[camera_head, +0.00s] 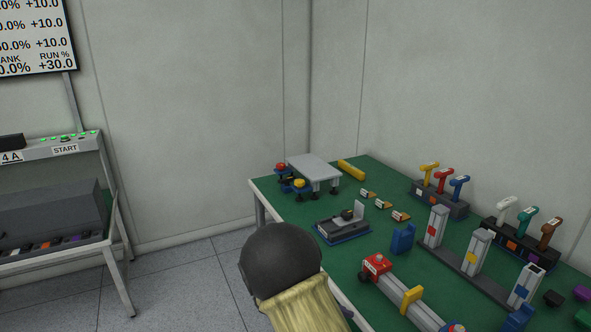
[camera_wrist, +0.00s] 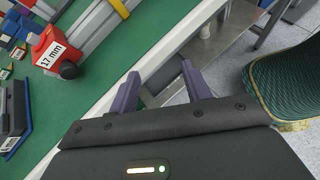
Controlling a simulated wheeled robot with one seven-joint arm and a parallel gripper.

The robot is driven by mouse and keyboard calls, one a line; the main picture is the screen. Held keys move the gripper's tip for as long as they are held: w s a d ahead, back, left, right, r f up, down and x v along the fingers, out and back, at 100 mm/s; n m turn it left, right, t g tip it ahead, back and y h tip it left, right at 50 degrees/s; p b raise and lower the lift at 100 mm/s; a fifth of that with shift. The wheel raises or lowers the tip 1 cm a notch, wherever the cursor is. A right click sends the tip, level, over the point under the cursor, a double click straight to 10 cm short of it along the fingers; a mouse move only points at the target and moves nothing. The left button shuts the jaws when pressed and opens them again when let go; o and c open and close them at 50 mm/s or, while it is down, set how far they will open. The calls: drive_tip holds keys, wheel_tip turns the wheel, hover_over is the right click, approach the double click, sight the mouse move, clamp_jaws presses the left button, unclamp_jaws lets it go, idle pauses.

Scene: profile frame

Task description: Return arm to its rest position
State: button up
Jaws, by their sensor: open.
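My gripper (camera_wrist: 160,84) shows in the wrist view with its two purple fingers spread apart and nothing between them. It hangs over the front edge of the green-topped table (camera_wrist: 123,75), with the floor partly visible beyond. In the head view the green table (camera_head: 378,237) stands at the right, and a dark rounded part with a yellowish section, likely my arm, is in front of its near edge. My gripper cannot be made out clearly there.
A profile with a red end block (camera_wrist: 52,50) marked 17 mm lies near the gripper. The table also holds a grey platform (camera_head: 314,167), upright posts (camera_head: 475,250) and colored-handled tools (camera_head: 443,181). A START station (camera_head: 66,149) stands left; floor between is clear.

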drive_tip(key=s+d+r+m+t+y, duration=0.1)
drive_tip(key=s+d+r+m+y, duration=0.15)
drive_tip(key=s+m+y, duration=0.45)
drive_tip(key=s+d+r+m+t+y, duration=0.1)
drive_tip(key=s+r+m+y, duration=0.3)
drive_tip(key=s+m, duration=0.4)
wheel_tip(320, 180, up, 17)
drive_tip(key=w+m+p, duration=0.1)
drive_tip(key=p, duration=1.5)
